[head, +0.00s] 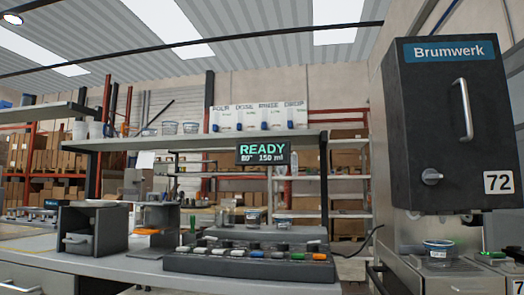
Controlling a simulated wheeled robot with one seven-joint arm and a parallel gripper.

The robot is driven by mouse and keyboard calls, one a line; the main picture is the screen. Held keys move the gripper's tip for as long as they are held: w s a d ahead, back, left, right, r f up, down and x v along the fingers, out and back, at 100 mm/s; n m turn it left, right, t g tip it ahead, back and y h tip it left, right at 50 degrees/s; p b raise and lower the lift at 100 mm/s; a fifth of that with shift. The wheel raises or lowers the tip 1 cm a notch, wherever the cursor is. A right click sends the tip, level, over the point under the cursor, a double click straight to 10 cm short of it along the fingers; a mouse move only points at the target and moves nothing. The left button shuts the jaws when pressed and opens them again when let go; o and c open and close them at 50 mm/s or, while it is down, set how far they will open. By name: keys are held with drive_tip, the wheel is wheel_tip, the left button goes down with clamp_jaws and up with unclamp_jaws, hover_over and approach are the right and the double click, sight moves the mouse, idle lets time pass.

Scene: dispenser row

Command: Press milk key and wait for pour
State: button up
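A dark key panel (250,268) sits on the bench at the middle, with a row of small coloured keys along its top: white ones at the left, then blue, green and orange toward the right. No key label is readable, so I cannot tell which is the milk key. A hanging display (264,153) reads "READY", 80° and 150 ml. A tall black dispenser (425,130) marked "Brumwerk" and "72" stands at the right. A small cup with a blue rim (437,251) stands below it. I see no liquid stream. My gripper is not in view.
A grey open-fronted box (92,230) stands on the bench at the left, with a small stand (158,218) beside it. A long shelf (210,140) with cups and bins spans above. Small jars stand behind the panel. A dark cable runs from the panel area toward the dispenser.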

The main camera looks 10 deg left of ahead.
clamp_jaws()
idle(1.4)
